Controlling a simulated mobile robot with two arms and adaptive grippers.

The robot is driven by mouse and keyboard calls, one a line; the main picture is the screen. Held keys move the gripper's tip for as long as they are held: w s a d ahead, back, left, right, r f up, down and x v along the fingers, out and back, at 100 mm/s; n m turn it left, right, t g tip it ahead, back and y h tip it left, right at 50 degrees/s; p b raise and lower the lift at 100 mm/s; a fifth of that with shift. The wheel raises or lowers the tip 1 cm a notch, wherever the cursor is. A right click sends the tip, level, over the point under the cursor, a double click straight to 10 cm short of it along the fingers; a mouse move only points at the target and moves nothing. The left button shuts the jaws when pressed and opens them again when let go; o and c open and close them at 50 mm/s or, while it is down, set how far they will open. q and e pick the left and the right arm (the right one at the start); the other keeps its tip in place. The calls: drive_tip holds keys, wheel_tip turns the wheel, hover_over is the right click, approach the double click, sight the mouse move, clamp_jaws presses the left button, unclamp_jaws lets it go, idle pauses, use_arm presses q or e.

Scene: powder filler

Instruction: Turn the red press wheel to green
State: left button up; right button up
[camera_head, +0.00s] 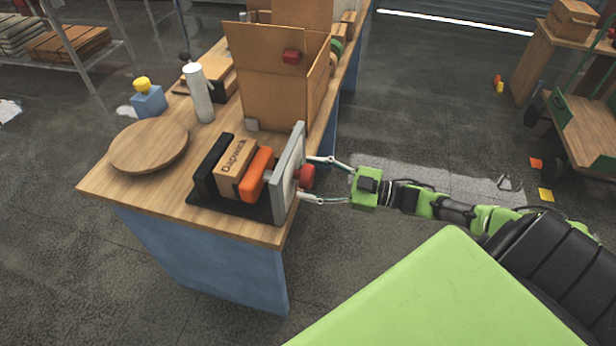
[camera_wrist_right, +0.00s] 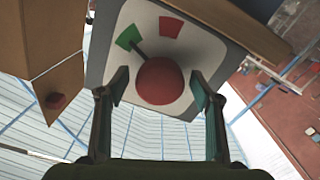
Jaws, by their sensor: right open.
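The red press wheel (camera_head: 306,176) sits on the face of an upright grey panel (camera_head: 287,172) at the table's right edge. In the right wrist view the round red wheel (camera_wrist_right: 160,82) is on a white dial plate (camera_wrist_right: 190,98) with a green patch (camera_wrist_right: 128,37) and a red patch (camera_wrist_right: 170,27). A dark pointer (camera_wrist_right: 139,49) runs from the wheel up-left, its tip at the green patch. My right gripper (camera_head: 304,178) is open, with one finger on each side of the wheel; contact cannot be told. My left gripper is not in view.
Behind the panel lie an orange block (camera_head: 256,173), a labelled cardboard box (camera_head: 236,168) and a black block (camera_head: 213,165). A tall open carton (camera_head: 275,85) stands farther back on the wooden table (camera_head: 110,187).

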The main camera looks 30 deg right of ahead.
drive_tip(key=v, duration=1.1)
drive_tip(key=s+d+f+m+g+h, duration=0.1)
drive_tip(key=s+f+m+h, duration=0.25)
drive_tip(key=f, duration=0.65)
drive_tip(key=s+d+f+m+g+h, duration=0.15)
drive_tip(key=f+h, duration=0.25)
drive_tip(key=f, duration=0.7)
drive_tip(key=s+d+f+m+g+h, duration=0.1)
drive_tip(key=s+f+m+h, duration=0.25)
drive_tip(key=f, duration=0.65)
drive_tip(key=s+a+f+g+h, duration=0.1)
drive_tip(key=s+a+f+g, duration=0.55)
drive_tip(key=s+f, duration=0.65)
drive_tip(key=s+a+f+m+g, duration=0.1)
drive_tip(key=s+a+f, duration=0.4)
drive_tip(key=s+a, duration=0.8)
drive_tip(key=shift+s+a+f+g, duration=0.25)
drive_tip(key=shift+a+g, duration=0.1)
drive_tip(key=shift+g, duration=0.55)
